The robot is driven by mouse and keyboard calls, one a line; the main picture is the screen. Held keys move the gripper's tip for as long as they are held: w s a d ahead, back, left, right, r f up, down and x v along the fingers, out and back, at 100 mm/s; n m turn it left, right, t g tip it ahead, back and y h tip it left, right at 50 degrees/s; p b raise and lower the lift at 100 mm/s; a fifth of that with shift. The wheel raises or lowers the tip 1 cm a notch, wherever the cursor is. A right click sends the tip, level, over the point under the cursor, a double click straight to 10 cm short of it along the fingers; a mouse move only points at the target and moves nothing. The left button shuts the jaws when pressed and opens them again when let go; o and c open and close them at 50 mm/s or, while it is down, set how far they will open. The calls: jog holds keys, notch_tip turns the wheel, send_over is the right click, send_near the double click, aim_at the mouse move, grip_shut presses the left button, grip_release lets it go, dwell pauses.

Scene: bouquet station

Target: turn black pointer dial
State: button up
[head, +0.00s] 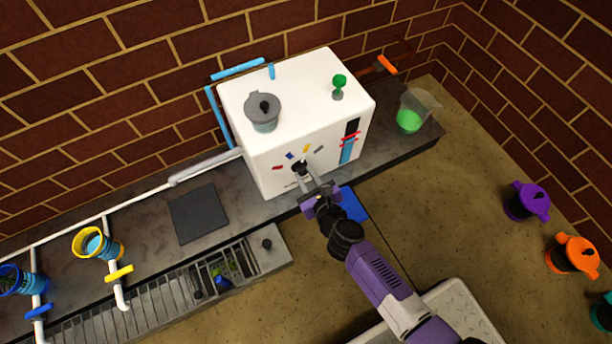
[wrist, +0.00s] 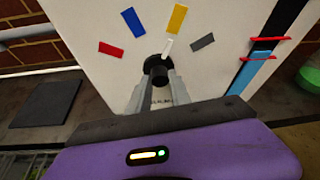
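The black pointer dial (wrist: 157,66) is on the front face of the white box (head: 290,105). Its white pointer (wrist: 168,47) leans up and slightly right, towards the yellow mark (wrist: 177,18). Red (wrist: 111,48), blue (wrist: 134,22) and grey (wrist: 203,42) marks also stand around the dial. My gripper (wrist: 159,84) has one finger on each side of the dial's knob, and both appear to touch it. In the head view the dial (head: 299,167) is partly hidden by my gripper (head: 304,182).
A gauge (head: 348,146) with red markers is on the box's right front. A beaker of green liquid (head: 410,120) stands right. A dark pad (head: 198,213) lies left.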

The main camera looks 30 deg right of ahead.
grip_shut()
jog(key=shift+a+f+n+h+b, duration=0.1)
jog(key=shift+a+n+h+b, duration=0.05)
jog(key=shift+n+h+b, duration=0.75)
jog(key=n+h, duration=0.1)
jog(key=n, duration=0.1)
jog(key=n+b, duration=0.1)
jog(key=n, duration=0.1)
jog(key=shift+a+f+t+h, duration=0.15)
jog(key=shift+t+h, duration=0.25)
jog(key=n+t+h+b, duration=0.1)
jog(key=n+b, duration=0.1)
jog(key=n, duration=0.1)
jog(key=shift+f+n+h, duration=0.15)
jog(key=shift+n+h, duration=0.15)
jog(key=shift+a+n+t+h+b, duration=0.1)
jog(key=shift+n+t+h+b, duration=0.35)
jog(key=shift+n, duration=0.95)
